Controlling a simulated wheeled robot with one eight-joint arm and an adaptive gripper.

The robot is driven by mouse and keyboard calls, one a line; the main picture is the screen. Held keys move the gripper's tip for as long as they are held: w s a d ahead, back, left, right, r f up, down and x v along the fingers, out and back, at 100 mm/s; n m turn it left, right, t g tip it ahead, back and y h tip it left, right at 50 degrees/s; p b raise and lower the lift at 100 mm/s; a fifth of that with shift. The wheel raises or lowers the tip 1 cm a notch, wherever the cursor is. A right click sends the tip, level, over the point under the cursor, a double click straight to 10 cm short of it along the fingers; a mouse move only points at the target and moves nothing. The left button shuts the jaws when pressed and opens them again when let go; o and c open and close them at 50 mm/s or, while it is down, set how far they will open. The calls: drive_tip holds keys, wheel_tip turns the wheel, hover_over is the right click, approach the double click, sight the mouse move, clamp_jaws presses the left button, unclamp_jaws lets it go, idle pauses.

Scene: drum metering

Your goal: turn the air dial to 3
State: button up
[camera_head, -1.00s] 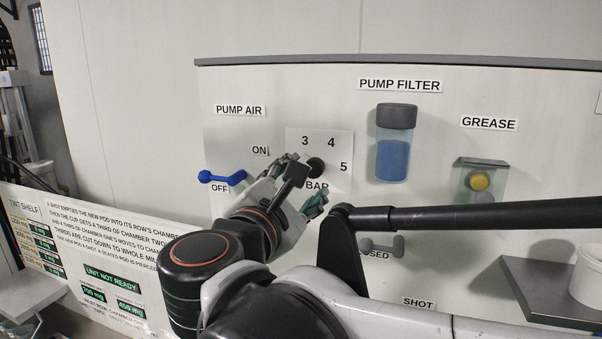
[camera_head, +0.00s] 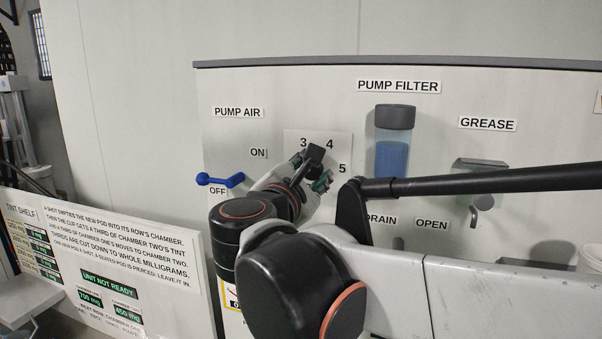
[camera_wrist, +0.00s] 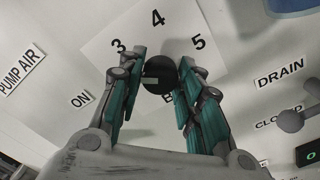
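The air dial is a black round knob on a white plate (camera_head: 330,141) marked 3, 4, 5 and BAR. The dial (camera_wrist: 160,73) shows in the middle of the wrist view, below the 4, with a small pale mark on its left side. Where its pointer aims is unclear. My gripper (camera_wrist: 160,88) has its two teal-padded fingers apart, one on each side of the dial. Thin gaps seem to remain, but contact is hard to tell. In the head view my gripper (camera_head: 312,170) partly covers the dial and the plate's lower part.
The pump filter (camera_head: 393,142) and the grease fitting (camera_head: 482,185) are to the right. A grey drain handle (camera_wrist: 290,121) stands out from the panel at the right of the wrist view.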

drive_tip(key=c, duration=0.3)
drive_tip(key=shift+m+b, duration=0.5)
drive_tip(key=shift+m, duration=2)
drive_tip(key=o, duration=1.1)
drive_tip(key=shift+c, duration=0.2)
drive_tip(key=v, duration=1.2)
